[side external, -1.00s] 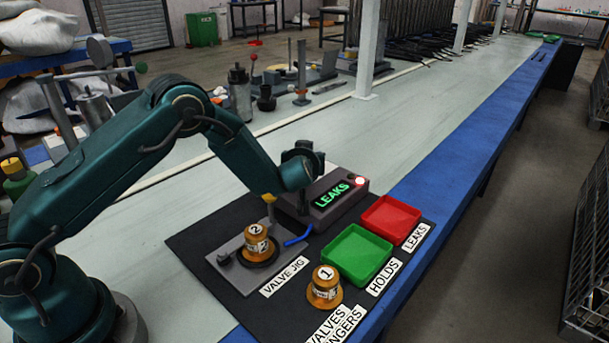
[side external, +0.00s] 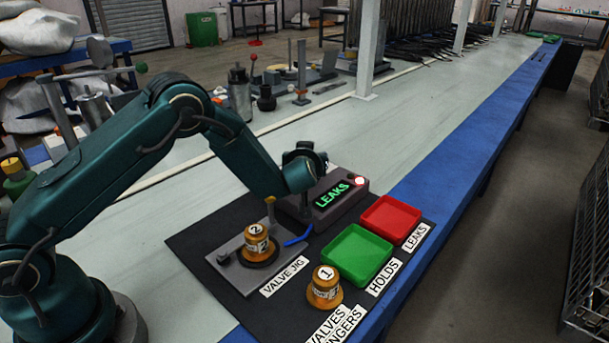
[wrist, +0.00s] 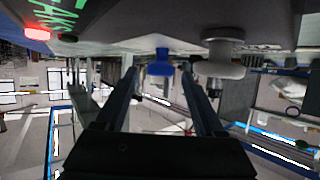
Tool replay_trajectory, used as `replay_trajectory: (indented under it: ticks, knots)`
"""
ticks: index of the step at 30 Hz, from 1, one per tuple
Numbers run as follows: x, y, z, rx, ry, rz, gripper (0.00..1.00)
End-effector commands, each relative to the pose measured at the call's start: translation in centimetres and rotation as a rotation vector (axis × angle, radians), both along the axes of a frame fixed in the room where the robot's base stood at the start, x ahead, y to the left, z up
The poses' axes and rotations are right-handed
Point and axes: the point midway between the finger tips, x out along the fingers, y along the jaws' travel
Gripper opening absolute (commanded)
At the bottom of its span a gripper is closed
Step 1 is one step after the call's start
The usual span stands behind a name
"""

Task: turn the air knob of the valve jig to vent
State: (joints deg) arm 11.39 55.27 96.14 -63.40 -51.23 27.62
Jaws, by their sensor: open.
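The valve jig (side external: 226,265) is a grey plate on the black mat. An orange valve marked 2 (side external: 257,240) stands upright on it. A tan post (side external: 270,208) stands at the plate's far edge. The dark box of the jig shows "LEAKS" in green (side external: 332,196), with a lit red lamp (side external: 359,181). My gripper (wrist: 159,68) is open. In the wrist view a blue knob-like part (wrist: 160,62) appears between the fingertips; I cannot tell whether they touch it.
An orange valve marked 1 (side external: 324,287) stands at the mat's near side. A green tray (side external: 385,264) and a red tray (side external: 392,216) are to the right. A grey knob-like part (wrist: 222,48) is right of the fingers in the wrist view.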

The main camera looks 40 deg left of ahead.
Motion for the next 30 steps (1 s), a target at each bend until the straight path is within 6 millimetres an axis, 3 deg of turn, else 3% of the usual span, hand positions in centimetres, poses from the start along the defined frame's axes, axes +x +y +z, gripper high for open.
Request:
replay_trajectory:
  ticks: [10,23,30]
  knots:
    - [-2.8,-2.1,1.5,0.0,-0.001,-0.001,0.71]
    - [-3.0,-2.3,1.9,0.0,-0.003,0.001,0.71]
    - [-3.0,-2.3,6.3,-0.003,-0.01,0.003,0.71]
